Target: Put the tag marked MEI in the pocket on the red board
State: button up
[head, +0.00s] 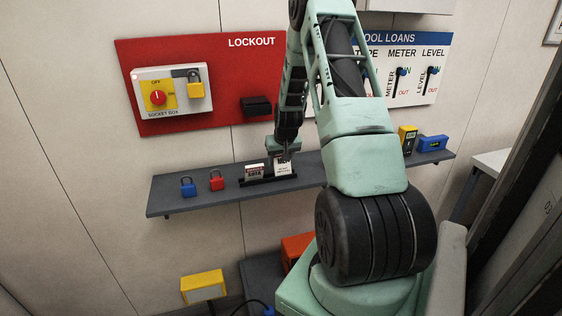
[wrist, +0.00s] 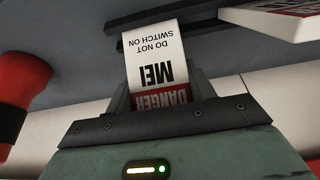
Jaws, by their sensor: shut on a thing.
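The MEI tag (wrist: 156,60) is white with a red DANGER band. It shows upside down in the wrist view, its banded end between the fingers. My gripper (wrist: 165,98) is shut on this tag. In the head view my gripper (head: 284,150) is over the shelf, with the tag (head: 284,168) below it at the dark rack (head: 262,181). I cannot tell whether the tag is clear of the rack. The red board (head: 210,62) is on the wall above. The black pocket (head: 256,106) is at its lower right; its opening is too small to make out.
A second tag (head: 255,171) stands left in the rack. Blue (head: 188,188) and red (head: 217,181) padlocks are farther left on the shelf (head: 165,200). Yellow (head: 407,139) and blue (head: 431,144) devices are at its right. A padlocked switch box (head: 172,92) is on the board.

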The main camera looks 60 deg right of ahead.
jog(key=shift+r+b, duration=0.4)
jog(key=shift+r, duration=0.2)
notch_tip(320, 180, up, 2)
jog(key=shift+b, duration=0.6)
jog(key=s+a+b, duration=0.5)
jog(key=s+a, duration=0.6)
jog(key=s, duration=0.2)
jog(key=w+d+r+t+h+p, duration=0.1)
jog(key=w+d+r+p, duration=0.2)
jog(key=w+r, duration=0.55)
jog(key=w+d+r+t+h+p, duration=0.1)
jog(key=w+d+r+p, duration=0.3)
jog(key=r, duration=0.7)
jog(key=w+d+r+t+h+p, duration=0.1)
jog(key=w+r+t+p, duration=0.1)
jog(key=w+r, duration=0.7)
jog(key=f, duration=0.2)
jog(key=s+f+p, duration=0.1)
jog(key=f, duration=0.2)
jog(key=f+p, duration=0.1)
jog(key=f, duration=0.2)
jog(key=shift+s+d+f, duration=0.1)
jog(key=shift+s, duration=0.1)
jog(key=shift+f, duration=0.2)
